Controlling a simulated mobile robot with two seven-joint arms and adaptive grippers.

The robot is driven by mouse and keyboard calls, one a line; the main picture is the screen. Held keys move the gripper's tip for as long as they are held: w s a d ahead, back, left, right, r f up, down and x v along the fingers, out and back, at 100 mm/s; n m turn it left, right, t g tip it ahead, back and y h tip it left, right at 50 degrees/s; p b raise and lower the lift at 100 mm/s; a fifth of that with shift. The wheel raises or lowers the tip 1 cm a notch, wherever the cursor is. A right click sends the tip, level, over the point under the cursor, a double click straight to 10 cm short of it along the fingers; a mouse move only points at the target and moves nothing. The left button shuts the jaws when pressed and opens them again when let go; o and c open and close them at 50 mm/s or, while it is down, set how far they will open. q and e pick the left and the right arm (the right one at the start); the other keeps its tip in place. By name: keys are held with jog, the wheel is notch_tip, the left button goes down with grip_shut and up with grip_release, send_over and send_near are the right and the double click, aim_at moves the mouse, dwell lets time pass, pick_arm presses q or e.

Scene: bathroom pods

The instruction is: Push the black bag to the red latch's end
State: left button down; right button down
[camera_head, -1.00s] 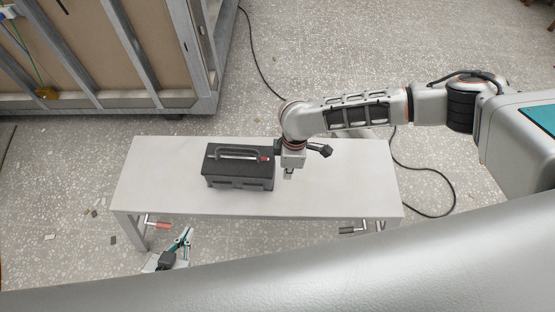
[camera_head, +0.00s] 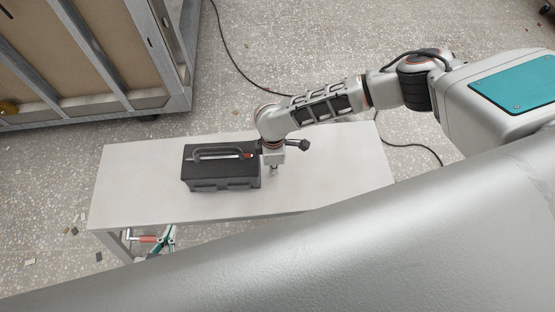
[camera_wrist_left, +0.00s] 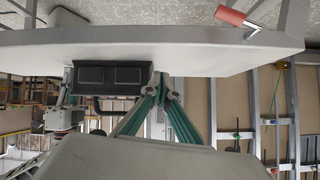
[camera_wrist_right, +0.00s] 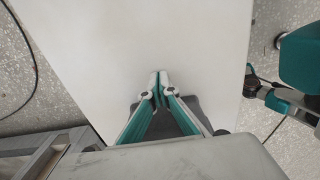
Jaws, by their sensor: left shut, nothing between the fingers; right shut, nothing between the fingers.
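The black bag (camera_head: 222,167), a box-like case with a top handle, stands upright on the white table (camera_head: 325,175), left of its middle. The red latch (camera_head: 148,239) is a red-handled clamp under the table's front left corner; its handle also shows in the left wrist view (camera_wrist_left: 236,18). My right gripper (camera_head: 275,170) is shut and points down beside the bag's right end; I cannot tell if it touches. My left gripper (camera_head: 170,232) is shut and empty, low at the table's front edge near the red latch, partly hidden by my body. The bag also shows in the left wrist view (camera_wrist_left: 110,78).
The tabletop is clear on both sides of the bag. A metal-framed panel structure (camera_head: 90,60) stands behind the table at the left. A black cable (camera_head: 232,62) lies on the speckled floor. My silver body hides the front right of the table.

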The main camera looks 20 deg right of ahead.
jog(key=shift+w+a+r, duration=0.1)
jog(key=shift+w+a, duration=0.1)
jog(key=shift+a, duration=0.45)
jog(key=shift+w+a+r, duration=0.1)
jog(key=shift+w+a, duration=0.05)
jog(key=shift+a, duration=0.45)
